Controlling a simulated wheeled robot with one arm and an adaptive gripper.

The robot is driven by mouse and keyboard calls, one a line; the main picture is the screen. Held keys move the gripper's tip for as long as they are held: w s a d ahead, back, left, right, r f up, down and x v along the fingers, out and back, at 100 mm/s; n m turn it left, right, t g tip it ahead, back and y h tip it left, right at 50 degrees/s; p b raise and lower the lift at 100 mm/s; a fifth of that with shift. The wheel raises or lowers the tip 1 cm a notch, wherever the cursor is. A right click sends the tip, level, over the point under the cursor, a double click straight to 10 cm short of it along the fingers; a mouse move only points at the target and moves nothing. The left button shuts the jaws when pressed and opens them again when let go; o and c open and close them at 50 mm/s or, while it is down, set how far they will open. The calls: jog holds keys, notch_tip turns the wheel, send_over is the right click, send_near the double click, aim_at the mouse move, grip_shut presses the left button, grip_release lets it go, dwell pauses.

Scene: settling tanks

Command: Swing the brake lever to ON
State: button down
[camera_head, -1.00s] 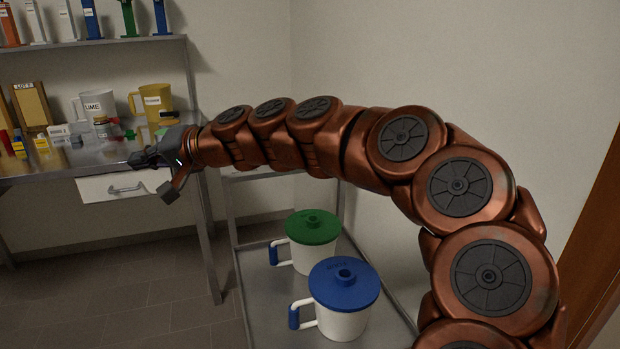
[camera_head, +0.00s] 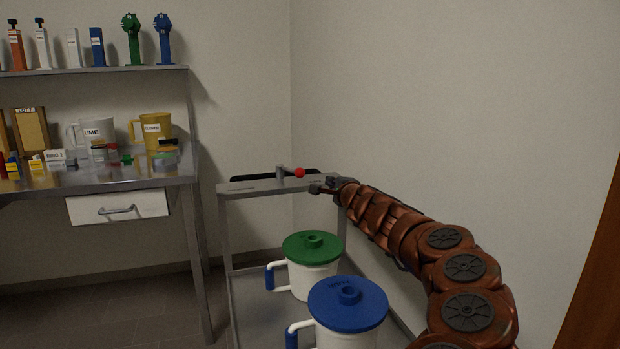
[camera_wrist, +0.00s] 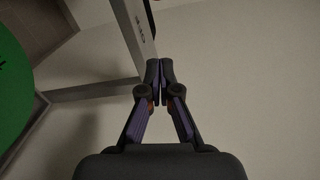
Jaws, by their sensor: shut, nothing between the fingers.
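The brake lever (camera_head: 287,173) is a short grey arm with a red ball knob (camera_head: 300,173), on the top end rail of the cart (camera_head: 240,188) in the head view. The lever points right, with its knob at the right end. My gripper (camera_head: 316,188) is shut and empty, just right of the knob and slightly lower in the picture. A gap shows between them there. In the wrist view my fingertips (camera_wrist: 160,66) are together beside the cart's rail (camera_wrist: 133,25), which carries dark lettering too small to read surely. The knob is not clearly visible in the wrist view.
On the cart's lower shelf stand a green-lidded jug (camera_head: 313,262) and a blue-lidded jug (camera_head: 347,310). The green lid (camera_wrist: 12,85) also shows in the wrist view. A wall is close on the right. A bench (camera_head: 100,180) with mugs and small items stands left.

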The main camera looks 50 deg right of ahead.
aim_at(320, 183)
jog(key=shift+w, duration=0.1)
jog(key=shift+p+x, duration=0.8)
jog(key=shift+x, duration=4.2)
jog(key=shift+w+a+r+b, duration=0.15)
jog(key=shift+a+b, duration=0.1)
jog(key=shift+a, duration=0.4)
jog(key=shift+w+a+r+b, duration=0.15)
jog(key=shift+a+b, duration=0.15)
jog(key=shift+a, duration=0.35)
jog(key=shift+a+r+b, duration=0.15)
jog(key=shift+a+b, duration=0.1)
jog(key=shift+a, duration=0.45)
jog(key=shift+a, duration=0.1)
